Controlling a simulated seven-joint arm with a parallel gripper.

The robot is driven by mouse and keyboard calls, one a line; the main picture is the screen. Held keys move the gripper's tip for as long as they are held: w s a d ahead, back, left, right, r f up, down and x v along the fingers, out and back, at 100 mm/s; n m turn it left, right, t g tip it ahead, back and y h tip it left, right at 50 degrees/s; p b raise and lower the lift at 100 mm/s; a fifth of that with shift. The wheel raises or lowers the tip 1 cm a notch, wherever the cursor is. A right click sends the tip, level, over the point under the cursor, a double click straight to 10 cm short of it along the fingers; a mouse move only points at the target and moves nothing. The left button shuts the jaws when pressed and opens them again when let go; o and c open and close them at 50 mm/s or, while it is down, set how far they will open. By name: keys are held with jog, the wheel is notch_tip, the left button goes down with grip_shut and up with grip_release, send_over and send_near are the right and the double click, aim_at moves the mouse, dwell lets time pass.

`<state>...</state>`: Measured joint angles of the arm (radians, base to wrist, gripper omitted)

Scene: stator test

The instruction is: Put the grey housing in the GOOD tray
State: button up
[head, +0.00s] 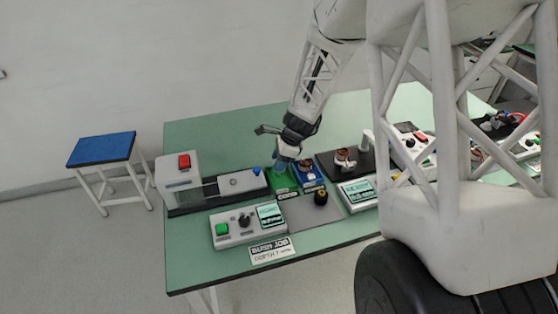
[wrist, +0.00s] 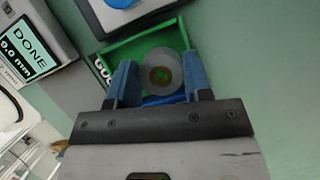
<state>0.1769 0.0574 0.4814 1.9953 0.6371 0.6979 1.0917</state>
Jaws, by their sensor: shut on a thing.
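The grey housing (wrist: 162,72) is a round ring-like part with a darker, brownish centre, seen end-on in the wrist view. My gripper (wrist: 161,78) is shut on it, with one blue finger on each side. The green GOOD tray (wrist: 140,42) surrounds the housing in that view, its label partly covered by a finger. In the head view my gripper (head: 285,163) points down at the green tray (head: 282,184), and the housing cannot be made out there. I cannot tell whether the housing touches the tray floor.
A blue tray (head: 309,183) with a copper-coloured part stands right of the green one. A press-like device (head: 180,172) stands left. A black part (head: 320,198) lies on the grey mat in front.

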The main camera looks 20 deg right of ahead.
jog(key=shift+f, duration=1.4)
dwell(0.9)
jog(key=o, duration=1)
jog(key=shift+c, duration=0.2)
jog(key=shift+o, duration=0.6)
jog(key=shift+d+r, duration=0.15)
jog(key=shift+r, duration=0.2)
jog(key=v, duration=0.7)
jog(key=shift+s, duration=0.1)
jog(key=shift+r, duration=0.1)
